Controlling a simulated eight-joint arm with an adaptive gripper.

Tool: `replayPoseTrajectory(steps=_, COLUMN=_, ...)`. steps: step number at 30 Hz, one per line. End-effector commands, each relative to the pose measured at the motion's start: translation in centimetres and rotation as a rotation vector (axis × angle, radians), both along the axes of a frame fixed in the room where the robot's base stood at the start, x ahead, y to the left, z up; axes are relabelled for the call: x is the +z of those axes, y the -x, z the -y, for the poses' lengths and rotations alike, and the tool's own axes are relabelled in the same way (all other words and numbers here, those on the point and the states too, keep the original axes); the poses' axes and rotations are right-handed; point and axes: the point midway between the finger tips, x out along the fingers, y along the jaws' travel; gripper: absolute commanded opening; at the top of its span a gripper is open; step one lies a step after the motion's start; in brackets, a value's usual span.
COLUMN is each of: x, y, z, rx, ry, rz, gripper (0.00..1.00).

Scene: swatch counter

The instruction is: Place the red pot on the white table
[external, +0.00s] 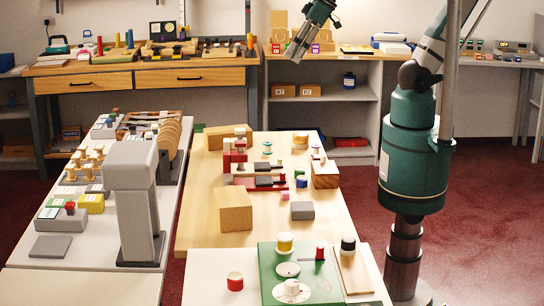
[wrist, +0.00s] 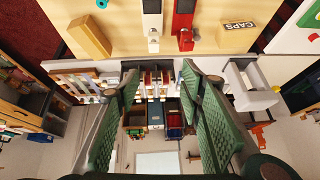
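A small red pot (external: 235,281) with a pale top stands upright on a white table top (external: 207,291) at the front, left of a green board (external: 268,262). My gripper (external: 297,48) is raised high at the top middle of the external view, far from the pot and apart from everything. In the wrist view my gripper (wrist: 160,82) shows two green ribbed fingers spread apart with nothing between them. I cannot make out the red pot in the wrist view.
The green board holds a yellow-banded pot (external: 285,243), a red peg (external: 320,253) and white discs. A black-topped pot (external: 348,245) stands on a wooden strip to the right. A grey post (external: 138,205) rises left of the wooden table (external: 200,222). Another white table (external: 80,288) lies front left.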

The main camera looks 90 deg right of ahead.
Motion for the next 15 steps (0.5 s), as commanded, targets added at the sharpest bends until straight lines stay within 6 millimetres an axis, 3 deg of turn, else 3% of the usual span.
replayPoseTrajectory(steps=7, x=-3.1, y=4.1, z=2.7, rx=0.0, ry=0.042, rz=0.046, gripper=0.38)
replayPoseTrajectory(steps=15, x=-5.0, y=6.2, z=4.1, rx=0.002, ry=0.07, rz=0.074, gripper=0.38)
